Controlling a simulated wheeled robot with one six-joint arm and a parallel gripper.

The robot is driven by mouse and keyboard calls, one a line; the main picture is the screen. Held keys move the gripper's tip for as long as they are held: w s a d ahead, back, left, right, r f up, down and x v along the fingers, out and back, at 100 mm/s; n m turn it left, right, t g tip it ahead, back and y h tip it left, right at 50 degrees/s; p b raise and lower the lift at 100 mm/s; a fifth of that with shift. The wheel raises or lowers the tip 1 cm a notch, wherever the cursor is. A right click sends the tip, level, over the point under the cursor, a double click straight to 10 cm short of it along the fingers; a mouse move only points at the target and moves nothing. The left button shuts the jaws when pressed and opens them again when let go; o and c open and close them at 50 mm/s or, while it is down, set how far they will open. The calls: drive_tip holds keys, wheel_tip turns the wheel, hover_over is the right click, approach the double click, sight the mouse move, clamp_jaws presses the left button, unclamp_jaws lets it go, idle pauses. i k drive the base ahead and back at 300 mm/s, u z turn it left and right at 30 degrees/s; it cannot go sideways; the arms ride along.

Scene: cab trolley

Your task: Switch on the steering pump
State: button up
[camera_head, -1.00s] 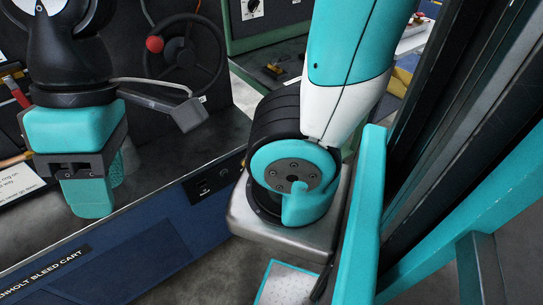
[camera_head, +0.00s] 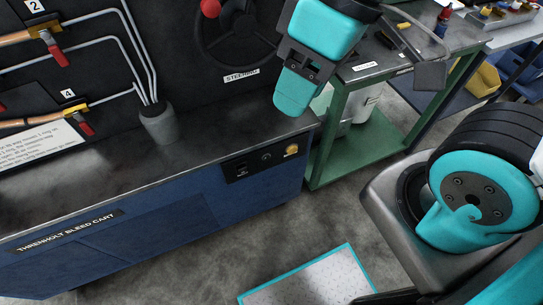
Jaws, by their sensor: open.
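A small black switch panel (camera_head: 267,158) is set in the right end of the blue cart's front. It carries a dark switch (camera_head: 241,168) with tiny unreadable lettering, a round dark control (camera_head: 266,157) and a yellow round part (camera_head: 291,150). I cannot read which one is the pump's. My teal gripper (camera_head: 294,92) hangs above and slightly right of the panel, near the cart top's right end, apart from it. It is open and looks empty; its jaws are seen from behind. A dark steering wheel (camera_head: 238,40) with a red knob stands behind, above a STEERING label (camera_head: 241,75).
The blue bleed cart (camera_head: 130,245) has a dark top with a grey cup (camera_head: 159,124) holding pipe ends. A green bench (camera_head: 330,150) stands right of it. A white, teal-edged floor mat (camera_head: 310,280) lies in front. Floor before the panel is clear.

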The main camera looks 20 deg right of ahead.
sight(242, 171)
drive_tip(key=z, duration=0.75)
drive_tip(key=k, duration=0.75)
drive_tip(key=u, duration=1.3)
